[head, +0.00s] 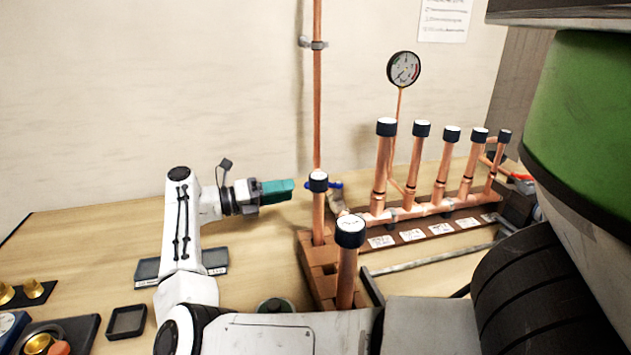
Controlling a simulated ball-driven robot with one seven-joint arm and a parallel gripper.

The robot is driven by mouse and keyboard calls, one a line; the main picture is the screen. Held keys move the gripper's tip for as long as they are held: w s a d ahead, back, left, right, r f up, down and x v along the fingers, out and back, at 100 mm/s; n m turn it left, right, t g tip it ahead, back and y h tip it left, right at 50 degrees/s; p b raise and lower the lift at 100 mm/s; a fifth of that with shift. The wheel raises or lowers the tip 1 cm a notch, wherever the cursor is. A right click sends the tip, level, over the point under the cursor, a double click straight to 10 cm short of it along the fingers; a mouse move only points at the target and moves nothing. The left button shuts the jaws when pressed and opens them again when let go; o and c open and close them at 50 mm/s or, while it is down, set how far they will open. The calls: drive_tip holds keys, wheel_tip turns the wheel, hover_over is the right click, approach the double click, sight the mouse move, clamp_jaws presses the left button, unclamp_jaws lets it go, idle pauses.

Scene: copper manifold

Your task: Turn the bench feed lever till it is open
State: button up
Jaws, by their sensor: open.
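The bench feed lever appears to be the small blue handle (335,185) on the pipework at the back of the bench, just right of the capped copper stub. The stub partly covers it, so I cannot tell its exact angle. My gripper (291,190), with a green-teal body, points right toward the lever and is open. Its tips are left of the stub and apart from the lever in the picture. The jaws are seen side-on and the gap between them is hard to make out.
A copper manifold (430,208) with several black-capped risers stands right of the lever. A pressure gauge (403,69) rises behind it. A tall capped copper pipe (347,270) stands in front, by bricks (320,283). A small black tray (126,322) lies at the left.

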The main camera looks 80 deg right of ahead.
drive_tip(key=p+x, duration=0.2)
drive_tip(key=x, duration=0.7)
clamp_jaws()
idle(0.5)
